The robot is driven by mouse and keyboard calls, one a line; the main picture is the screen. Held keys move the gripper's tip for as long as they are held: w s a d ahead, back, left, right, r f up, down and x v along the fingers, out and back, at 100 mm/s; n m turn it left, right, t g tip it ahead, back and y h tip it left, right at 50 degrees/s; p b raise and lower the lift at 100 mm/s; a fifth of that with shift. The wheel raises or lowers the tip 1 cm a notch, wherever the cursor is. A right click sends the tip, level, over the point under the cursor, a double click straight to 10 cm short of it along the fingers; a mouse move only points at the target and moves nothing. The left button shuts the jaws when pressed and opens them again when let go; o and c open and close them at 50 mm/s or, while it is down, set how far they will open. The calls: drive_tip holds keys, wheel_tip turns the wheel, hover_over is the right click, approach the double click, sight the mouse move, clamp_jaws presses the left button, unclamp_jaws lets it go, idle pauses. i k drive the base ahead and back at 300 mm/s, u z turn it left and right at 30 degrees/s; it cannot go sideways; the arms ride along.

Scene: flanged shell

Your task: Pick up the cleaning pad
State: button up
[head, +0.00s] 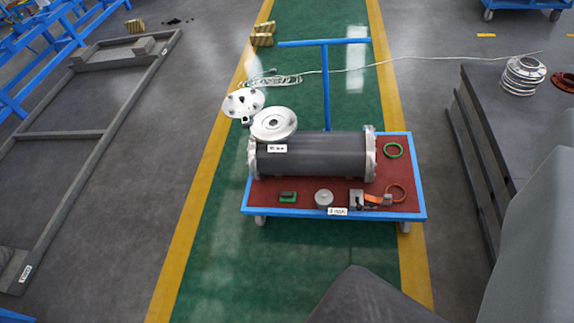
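A small block with a green base and dark top (287,197), which looks like the cleaning pad, lies on the red mat of the blue-framed cart (265,208). It sits near the cart's front left, in front of the dark grey flanged shell (320,160) and apart from it. To its right stand a round grey part (324,198) and a grey block-like tool with an orange piece (372,199). I make out no gripper fingers in this view, and nothing touches the pad.
Silver discs (273,124) rise behind the shell's left end. A blue handle (325,43) stands behind. A dark platform (490,130) is at right; green floor is clear in front.

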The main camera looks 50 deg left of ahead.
sight(285, 196)
drive_tip(key=u, duration=0.45)
drive_tip(key=i, duration=1.25)
drive_tip(key=u, duration=0.65)
